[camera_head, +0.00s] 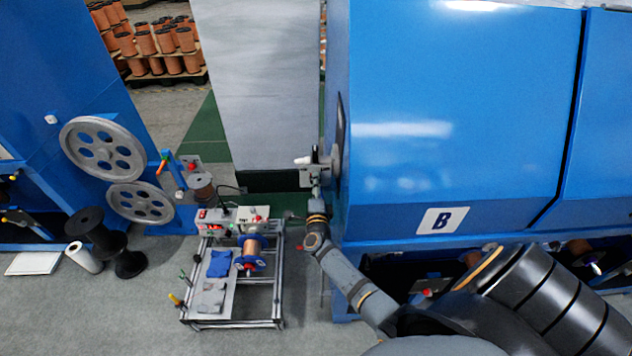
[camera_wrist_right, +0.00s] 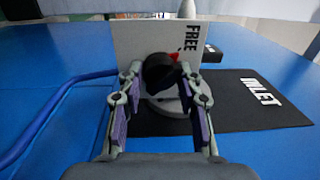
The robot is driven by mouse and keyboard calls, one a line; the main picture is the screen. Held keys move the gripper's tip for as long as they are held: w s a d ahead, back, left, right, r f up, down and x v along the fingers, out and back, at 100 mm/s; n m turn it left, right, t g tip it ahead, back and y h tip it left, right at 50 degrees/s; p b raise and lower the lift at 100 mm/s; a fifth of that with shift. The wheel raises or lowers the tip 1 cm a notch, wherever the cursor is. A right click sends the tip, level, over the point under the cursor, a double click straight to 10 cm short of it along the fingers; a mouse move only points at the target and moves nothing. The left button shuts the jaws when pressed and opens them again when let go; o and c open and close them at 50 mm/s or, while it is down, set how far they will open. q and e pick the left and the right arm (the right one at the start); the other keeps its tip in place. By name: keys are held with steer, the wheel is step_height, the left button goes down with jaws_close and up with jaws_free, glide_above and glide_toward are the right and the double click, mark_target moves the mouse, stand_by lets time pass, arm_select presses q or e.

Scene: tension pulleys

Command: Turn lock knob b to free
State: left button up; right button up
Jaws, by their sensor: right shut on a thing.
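Lock knob b (camera_wrist_right: 158,72) is a dark round knob with a red mark at its upper right, in the right wrist view. It stands in front of a pale plate (camera_wrist_right: 135,42) that carries the word FREE at its right side, near the red mark. My right gripper (camera_wrist_right: 161,80) has one finger on each side of the knob and is shut on it. In the head view my right gripper (camera_head: 316,183) is at the left side of the blue machine marked B (camera_head: 430,120), and it hides the knob there. My left gripper is not in view.
A black panel lettered INLET (camera_wrist_right: 235,97) lies right of the plate, and a blue hose (camera_wrist_right: 45,125) runs at the left. In the head view a metal-framed cart (camera_head: 232,322) with a copper spool (camera_head: 252,250) stands below left. A grey panel (camera_head: 262,90) stands behind.

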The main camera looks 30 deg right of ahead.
steer(key=shift+r+n+p, duration=0.1)
steer(key=shift+n+p, duration=0.3)
steer(key=shift+n, duration=0.6)
steer(key=shift+n, duration=0.3)
steer(key=o, duration=1.1)
steer(key=shift+w+a+f, duration=0.1)
steer(key=shift+a+f, duration=0.05)
steer(key=shift+f, duration=0.05)
steer(key=shift+o, duration=0.2)
steer(key=v, duration=1.2)
